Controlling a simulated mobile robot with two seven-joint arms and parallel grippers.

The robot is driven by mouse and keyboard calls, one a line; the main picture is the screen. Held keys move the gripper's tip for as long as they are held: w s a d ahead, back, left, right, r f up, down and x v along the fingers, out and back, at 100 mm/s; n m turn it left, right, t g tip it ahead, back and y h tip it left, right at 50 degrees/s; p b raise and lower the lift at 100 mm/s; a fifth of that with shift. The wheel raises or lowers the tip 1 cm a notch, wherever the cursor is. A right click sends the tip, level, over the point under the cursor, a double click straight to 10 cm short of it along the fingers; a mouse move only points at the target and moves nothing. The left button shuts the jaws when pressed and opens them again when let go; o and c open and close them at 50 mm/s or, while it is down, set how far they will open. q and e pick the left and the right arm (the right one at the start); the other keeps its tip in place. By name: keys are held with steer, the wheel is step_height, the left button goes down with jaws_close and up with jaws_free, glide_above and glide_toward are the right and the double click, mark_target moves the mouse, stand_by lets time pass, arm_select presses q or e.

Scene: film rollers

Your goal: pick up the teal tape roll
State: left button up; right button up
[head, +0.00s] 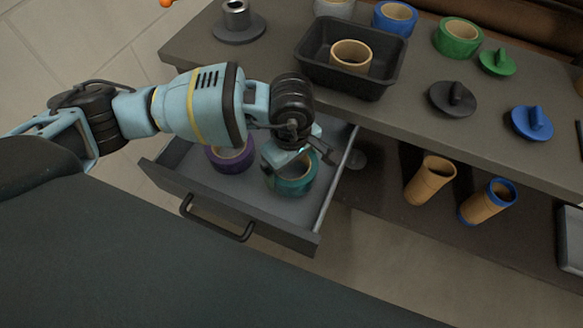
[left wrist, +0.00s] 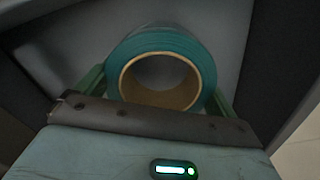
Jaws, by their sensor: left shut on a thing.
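The teal tape roll (head: 292,181) is in the open drawer (head: 221,202), at its right side. Its cardboard core faces the camera in the left wrist view, where the teal roll (left wrist: 205,68) sits between the two fingers. My left gripper (head: 302,158) reaches down into the drawer from above and is shut on the roll. The gripper hides part of the roll in the head view. I cannot tell whether the roll still touches the drawer floor. My right gripper is not in view.
A purple tape roll (head: 231,156) lies in the drawer to the left. The tabletop above holds a black tray (head: 385,82) with a tan roll (head: 351,57), blue (head: 395,18) and green (head: 458,37) rolls and several handled discs.

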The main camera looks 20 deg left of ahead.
arm_select(q)
step_height(320, 180, up, 8)
stand_by(0.4)
